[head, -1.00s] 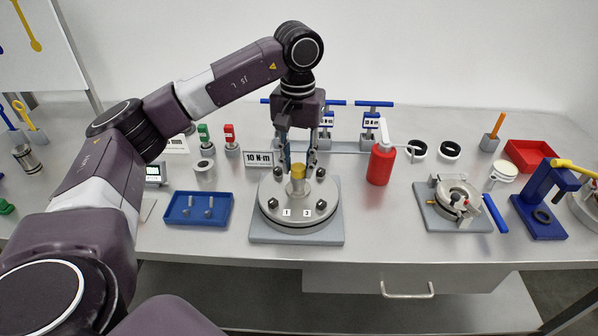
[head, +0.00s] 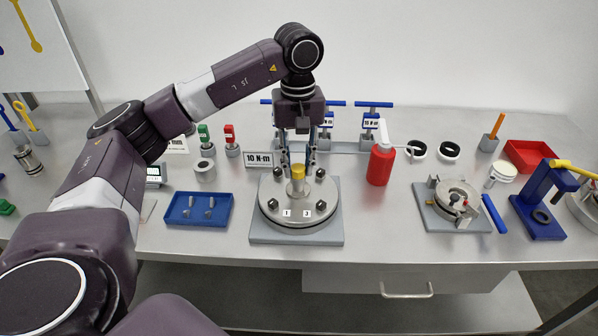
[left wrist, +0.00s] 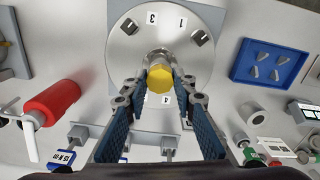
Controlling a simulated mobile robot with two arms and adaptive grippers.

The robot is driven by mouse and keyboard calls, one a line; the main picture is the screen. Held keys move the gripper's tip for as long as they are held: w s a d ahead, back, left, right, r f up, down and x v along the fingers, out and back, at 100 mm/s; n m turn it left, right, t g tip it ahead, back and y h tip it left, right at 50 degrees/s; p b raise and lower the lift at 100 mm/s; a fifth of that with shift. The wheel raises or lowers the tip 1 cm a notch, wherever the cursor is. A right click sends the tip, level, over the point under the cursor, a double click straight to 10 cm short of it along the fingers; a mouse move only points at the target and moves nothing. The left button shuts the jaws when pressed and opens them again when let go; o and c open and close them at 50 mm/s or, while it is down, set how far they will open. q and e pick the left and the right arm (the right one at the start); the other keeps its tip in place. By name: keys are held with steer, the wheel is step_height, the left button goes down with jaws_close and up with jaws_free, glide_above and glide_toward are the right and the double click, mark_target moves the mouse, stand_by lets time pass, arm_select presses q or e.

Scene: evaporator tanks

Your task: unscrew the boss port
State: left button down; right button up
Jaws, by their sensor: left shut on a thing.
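The boss port (head: 298,171) is a yellow hex-topped piece on a short metal stem. It stands upright at the middle of a round steel flange (head: 270,212) with bolts and number tags around the rim. In the left wrist view the yellow hex (left wrist: 160,77) lies between my two blue-padded fingers. My left gripper (head: 298,168) points straight down from above and is shut on the boss port, one finger on each side. The exact contact is partly hidden by the fingertips. My right gripper is not in view.
A blue tray (head: 170,213) with small parts lies left of the flange, and a red bottle (head: 380,165) stands to its right. A 10 N·m sign (head: 258,159) and T-handled tools (head: 372,104) stand behind. The bench front is clear.

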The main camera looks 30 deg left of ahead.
arm_select(q)
steer(key=n, duration=0.3)
steer(key=shift+n, duration=1.1)
steer(key=shift+p, duration=0.3)
steer(key=shift+n, duration=1.1)
steer(key=n, duration=0.3)
steer(key=shift+p, duration=0.3)
steer(key=n, duration=0.3)
steer(key=shift+n, duration=1)
